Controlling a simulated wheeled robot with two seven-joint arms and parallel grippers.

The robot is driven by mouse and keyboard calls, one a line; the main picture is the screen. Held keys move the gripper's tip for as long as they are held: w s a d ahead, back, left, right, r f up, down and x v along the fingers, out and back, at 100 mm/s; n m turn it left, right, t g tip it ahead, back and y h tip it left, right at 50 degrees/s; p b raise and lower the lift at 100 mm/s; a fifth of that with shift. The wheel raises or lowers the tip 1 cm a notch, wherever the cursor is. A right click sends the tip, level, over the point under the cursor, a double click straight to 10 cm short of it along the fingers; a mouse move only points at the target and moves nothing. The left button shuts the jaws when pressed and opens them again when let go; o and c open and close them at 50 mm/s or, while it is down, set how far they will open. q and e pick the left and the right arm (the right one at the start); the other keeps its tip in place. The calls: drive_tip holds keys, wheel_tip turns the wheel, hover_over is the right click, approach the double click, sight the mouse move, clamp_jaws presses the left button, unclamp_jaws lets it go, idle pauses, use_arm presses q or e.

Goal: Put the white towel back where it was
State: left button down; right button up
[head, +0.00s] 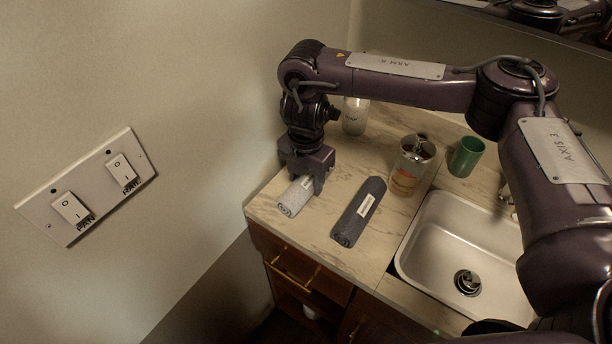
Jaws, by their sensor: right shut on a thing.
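The white towel (291,202) is a light grey-white roll with a label at the left end of the marble counter. My right gripper (305,182) points down over the towel's far part and is shut on it. The towel lies at counter height; I cannot tell whether it touches the surface. The gripper hides its far end. My left gripper is not in view.
A dark grey rolled towel (358,212) lies to the right. A sink (420,255) is at the right. Bare counter lies between the towels.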

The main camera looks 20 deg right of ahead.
sight(305, 176)
drive_tip(key=o, duration=1.1)
wheel_tip(305, 176, up, 12)
drive_tip(key=shift+r+p, duration=0.15)
drive_tip(key=shift+p, duration=0.5)
drive_tip(key=shift+a, duration=0.1)
